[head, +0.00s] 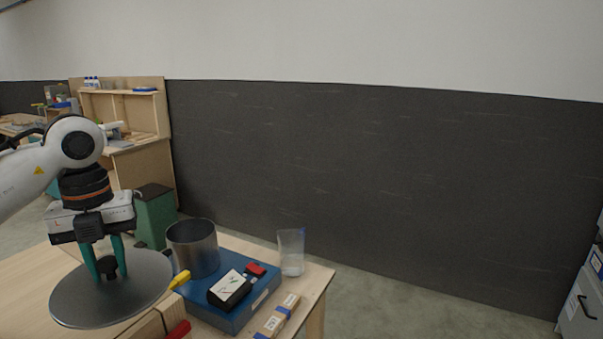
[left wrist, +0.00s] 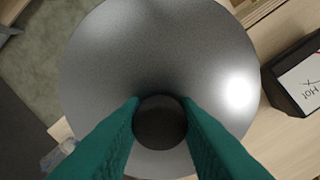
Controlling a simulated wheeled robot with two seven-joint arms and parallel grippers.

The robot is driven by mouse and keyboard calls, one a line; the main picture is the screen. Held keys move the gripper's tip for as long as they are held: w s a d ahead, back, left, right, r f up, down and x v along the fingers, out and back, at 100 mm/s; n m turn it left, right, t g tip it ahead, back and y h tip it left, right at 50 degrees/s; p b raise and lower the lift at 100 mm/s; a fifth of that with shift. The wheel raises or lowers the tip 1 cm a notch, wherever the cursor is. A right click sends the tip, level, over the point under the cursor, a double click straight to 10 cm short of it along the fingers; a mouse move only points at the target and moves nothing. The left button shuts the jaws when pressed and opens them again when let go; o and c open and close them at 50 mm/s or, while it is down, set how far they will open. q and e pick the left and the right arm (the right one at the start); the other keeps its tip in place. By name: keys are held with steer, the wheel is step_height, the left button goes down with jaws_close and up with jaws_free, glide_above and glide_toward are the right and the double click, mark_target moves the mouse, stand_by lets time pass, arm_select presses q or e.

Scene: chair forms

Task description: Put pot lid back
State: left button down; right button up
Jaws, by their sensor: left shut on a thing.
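The pot lid (head: 92,303) is a round grey metal disc with a dark knob at its centre. My left gripper (head: 108,268) has its green fingers shut on the knob. The left wrist view shows the lid (left wrist: 95,70) filling much of the picture, with the knob (left wrist: 160,122) between the fingertips. The lid looks a little tilted and is over the left part of the table; I cannot tell its height. The pot (head: 193,248) is an open metal cylinder on a blue base, right of and behind the lid. My right gripper is not in view.
The blue base (head: 245,313) also carries a black box (head: 229,290) with a white label. A clear plastic cup (head: 291,252) stands at the table's far right corner. A yellow-handled thing (head: 180,280) lies near the lid's right edge. Wooden blocks (head: 278,318) are at the front.

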arm_select(q)
steer(key=d+m, duration=0.4)
steer(key=d, duration=1.1)
steer(key=s+d+f+n, duration=0.3)
steer(key=s+f+n, duration=0.4)
steer(key=f+n, duration=0.65)
steer(key=s+d+f+n, duration=0.4)
steer(key=s+f+n, duration=0.45)
steer(key=n, duration=0.95)
steer(key=w+a+f+n, duration=0.1)
steer(key=a, duration=0.4)
steer(key=w+a+n+b, duration=0.1)
steer(key=w+a+n, duration=0.1)
steer(key=a, duration=0.4)
steer(key=shift+w+f, duration=0.3)
steer(key=shift+f, duration=0.05)
